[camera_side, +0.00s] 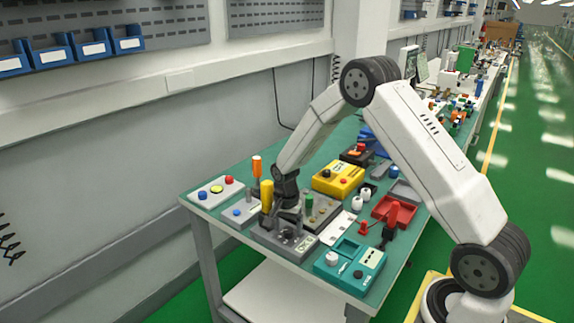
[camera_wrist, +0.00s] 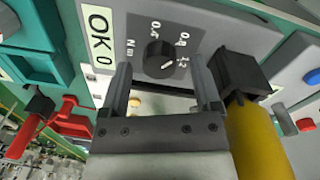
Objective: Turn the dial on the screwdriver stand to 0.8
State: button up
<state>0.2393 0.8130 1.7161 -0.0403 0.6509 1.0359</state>
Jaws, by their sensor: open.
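The grey screwdriver stand (camera_side: 268,243) sits at the near left part of the green bench, and its sloped face (camera_wrist: 215,25) fills the top of the wrist view. On it is a round black dial (camera_wrist: 158,58) with a pale pointer line on its lower right, seemingly near the 1.2 mark. Printed marks, one reading about 0.8 at its upper right, surround it. My gripper (camera_wrist: 162,85) is open, its two fingers on either side of the dial in the picture and not visibly touching it. In the side view my gripper (camera_side: 290,208) is low over the stand.
A yellow screwdriver (camera_wrist: 257,140) stands in a black holder (camera_wrist: 240,75) close to my right-hand finger. An orange handle (camera_side: 257,166) rises behind. A teal device (camera_side: 350,266), a red holder (camera_side: 394,211) and a yellow box (camera_side: 338,178) crowd the bench.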

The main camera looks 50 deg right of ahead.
aim_at(287, 230)
notch_tip(287, 230, up, 7)
jog(key=shift+w+f, duration=0.15)
jog(key=shift+f, duration=0.05)
jog(key=shift+r, duration=0.3)
jog(key=shift+a+r, duration=0.1)
jog(key=shift+a, duration=0.05)
jog(key=s+a+r+n+t, duration=0.1)
jog(key=s+a+r+n, duration=0.1)
jog(key=s+a+n, duration=0.3)
jog(key=s+a+r+n+t, duration=0.2)
jog(key=s+a+n, duration=0.4)
jog(key=s+n, duration=0.3)
jog(key=s, duration=0.3)
jog(key=shift+r, duration=0.15)
